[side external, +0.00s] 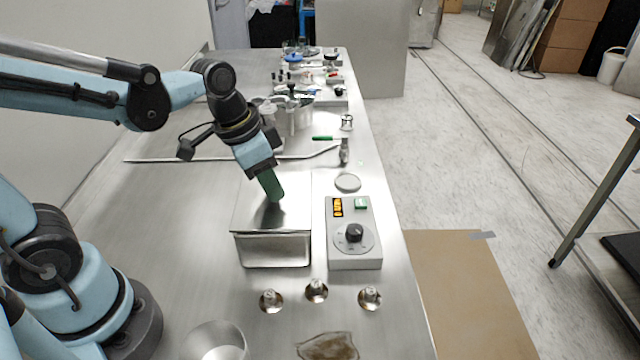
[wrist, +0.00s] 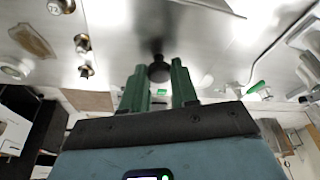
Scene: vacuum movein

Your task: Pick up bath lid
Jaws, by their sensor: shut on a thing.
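The bath lid (side external: 294,214) is a flat, shiny metal plate over the bath (side external: 273,252), a rectangular metal box on the steel bench. The lid covers the top of the box; I cannot tell whether it rests on the rim or sits slightly above it. In the wrist view the lid's black knob (wrist: 159,70) shows at the green fingertips. My gripper (side external: 271,197) points down over the middle of the lid, shut on the knob. The fingers hide the knob in the side view.
A control box (side external: 352,240) with a dial stands close to the right of the bath. Several small metal pieces (side external: 316,290), a metal cup (side external: 216,342) and a brown patch (side external: 328,346) are in front. A round disc (side external: 348,183) and lab ware (side external: 293,112) are behind.

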